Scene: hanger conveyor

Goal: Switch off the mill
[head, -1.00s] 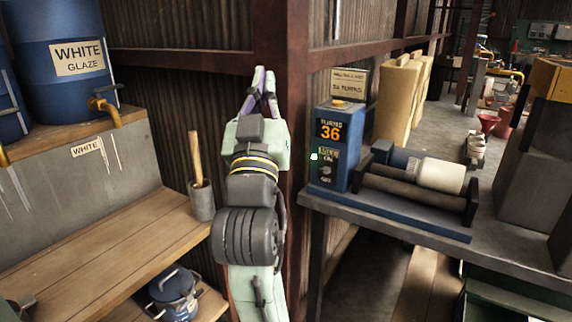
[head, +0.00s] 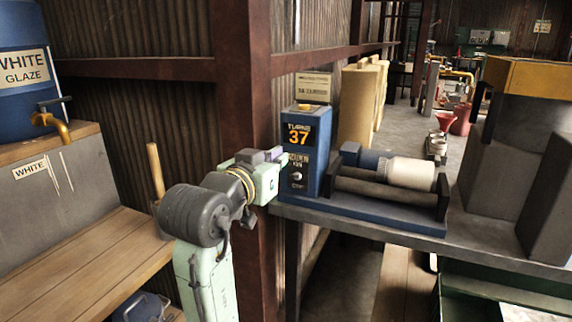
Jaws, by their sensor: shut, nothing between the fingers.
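The mill's blue control box (head: 311,150) stands at the left end of the bench in the head view. Its orange display (head: 298,138) reads TURNS 37. Below it is a small switch (head: 297,176) on the front face; its setting is too small to tell. To the right, a pale jar (head: 408,173) lies on its side on the mill's dark rollers (head: 385,191). My gripper (head: 279,156) is shut and empty, just left of the box's front face, close to the switch. I cannot tell whether it touches the box.
A rusty steel post (head: 243,90) stands behind my arm. A sign (head: 313,87) is behind the box, with tall cream slabs (head: 360,105) beyond. A wooden-handled tool (head: 155,168) stands on the left shelf, below a blue glaze barrel (head: 25,85).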

